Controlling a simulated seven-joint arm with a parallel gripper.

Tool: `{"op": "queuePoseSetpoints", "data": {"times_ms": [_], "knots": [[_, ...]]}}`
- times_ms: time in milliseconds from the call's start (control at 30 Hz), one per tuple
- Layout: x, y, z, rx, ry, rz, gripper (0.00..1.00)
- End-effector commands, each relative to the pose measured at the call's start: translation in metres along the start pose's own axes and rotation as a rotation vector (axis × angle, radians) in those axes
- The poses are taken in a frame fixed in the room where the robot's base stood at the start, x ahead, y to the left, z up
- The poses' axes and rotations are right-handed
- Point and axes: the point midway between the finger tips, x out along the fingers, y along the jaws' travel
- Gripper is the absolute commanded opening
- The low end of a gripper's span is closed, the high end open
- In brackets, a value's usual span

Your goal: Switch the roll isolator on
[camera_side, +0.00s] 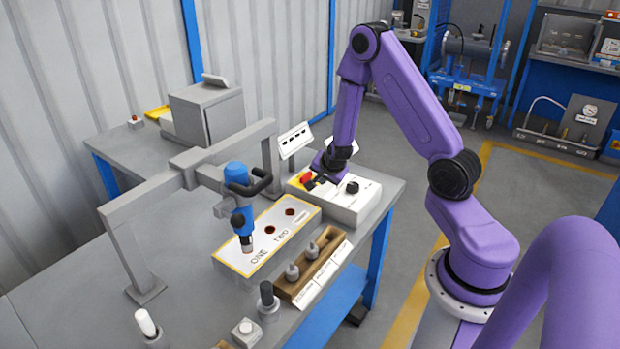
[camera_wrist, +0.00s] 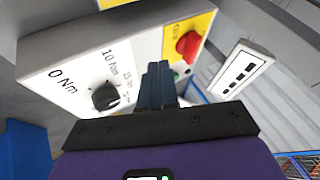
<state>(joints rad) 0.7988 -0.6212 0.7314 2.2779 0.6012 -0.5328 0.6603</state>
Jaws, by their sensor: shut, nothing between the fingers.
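The roll isolator appears to be the red rotary knob (camera_wrist: 187,46) on a yellow plate of the white control box (camera_wrist: 60,45). The knob also shows in the side view (camera_side: 307,178), at the left end of the box (camera_side: 350,210). My gripper (camera_wrist: 158,68) is shut and empty, its dark blue fingers over the box between the red knob and a black dial (camera_wrist: 106,97). In the side view my gripper (camera_side: 318,184) is just right of the red knob. I cannot tell whether it touches the box.
The black dial is marked 0 Nm, 10 Nm and higher. A white slotted panel (camera_wrist: 240,69) stands beyond the box. A grey frame (camera_side: 185,165) carries a blue power tool (camera_side: 240,200) over a white plate with two holes (camera_side: 262,245). A wooden rack (camera_side: 312,262) stands in front.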

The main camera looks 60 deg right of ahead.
Motion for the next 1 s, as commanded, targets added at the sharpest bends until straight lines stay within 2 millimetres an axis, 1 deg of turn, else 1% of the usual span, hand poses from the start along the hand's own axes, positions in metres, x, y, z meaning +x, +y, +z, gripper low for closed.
{"op": "queuePoseSetpoints", "data": {"times_ms": [33, 200, 300, 400, 600, 1000], "knots": [[0.008, 0.001, 0.0, 0.0, -0.001, 0.002, 0.0], [0.032, 0.001, 0.0, 0.0, 0.0, 0.002, 0.0], [0.039, -0.013, 0.0, 0.001, 0.001, -0.003, 0.0], [0.044, -0.024, 0.001, 0.0, 0.0, -0.002, 0.0], [0.049, -0.034, 0.0, 0.0, 0.0, 0.0, 0.0], [0.05, -0.035, 0.0, 0.0, 0.0, 0.0, 0.0]]}}
